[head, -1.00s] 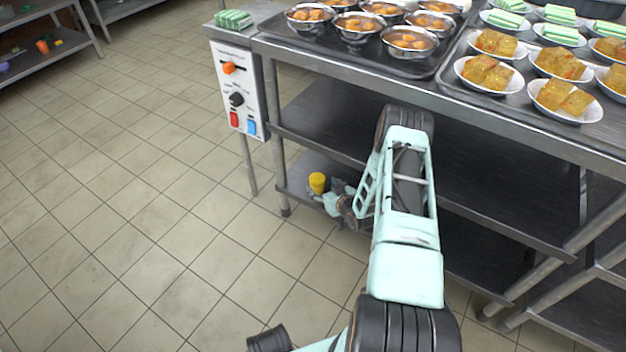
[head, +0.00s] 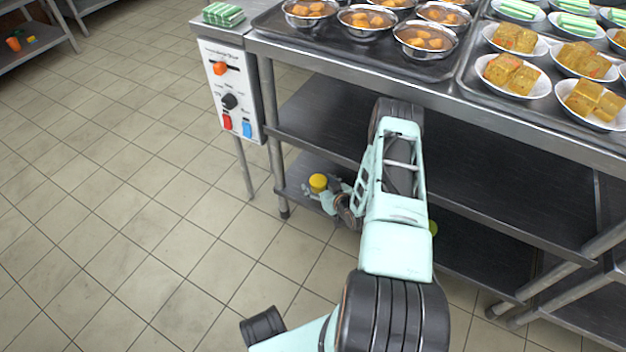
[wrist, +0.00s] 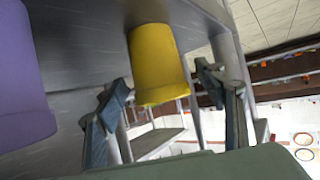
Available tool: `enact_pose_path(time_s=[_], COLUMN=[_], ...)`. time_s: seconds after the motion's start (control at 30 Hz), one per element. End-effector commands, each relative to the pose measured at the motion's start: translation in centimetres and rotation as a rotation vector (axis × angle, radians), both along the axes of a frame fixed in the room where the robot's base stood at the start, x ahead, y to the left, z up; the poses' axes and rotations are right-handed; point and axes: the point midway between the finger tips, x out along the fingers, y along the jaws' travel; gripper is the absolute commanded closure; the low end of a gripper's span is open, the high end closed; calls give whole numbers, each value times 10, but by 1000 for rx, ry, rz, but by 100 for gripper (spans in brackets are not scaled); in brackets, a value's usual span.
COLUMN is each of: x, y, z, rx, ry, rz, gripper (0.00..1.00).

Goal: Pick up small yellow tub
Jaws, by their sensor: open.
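The small yellow tub (head: 318,183) stands on the bottom shelf of the steel table, near its left front leg. It also shows in the wrist view (wrist: 158,62), between the two fingers and a little beyond their tips. My gripper (head: 322,194) is at the tub in the head view, partly hidden by my own wrist. In the wrist view my gripper (wrist: 165,95) is open, with one finger on each side of the tub. I cannot tell whether either finger touches it.
A purple container (wrist: 15,85) stands close on the left in the wrist view. The middle shelf (head: 450,180) hangs over the bottom shelf. A table leg (head: 277,150) stands just left of the tub. A yellow-green object (head: 433,228) shows behind my arm. The tiled floor (head: 120,220) is clear.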

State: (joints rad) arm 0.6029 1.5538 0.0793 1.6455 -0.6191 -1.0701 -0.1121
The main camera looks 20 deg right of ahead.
Motion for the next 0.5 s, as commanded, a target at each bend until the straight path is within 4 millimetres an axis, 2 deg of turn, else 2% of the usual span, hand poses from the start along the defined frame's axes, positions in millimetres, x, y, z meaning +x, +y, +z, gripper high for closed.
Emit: enact_pose_path(time_s=[0.33, 0.5], x=[-4, -3], y=[0, 0], z=[-3, -3], rx=[0, 0], ry=[1, 0], rz=[0, 0], gripper=[37, 56])
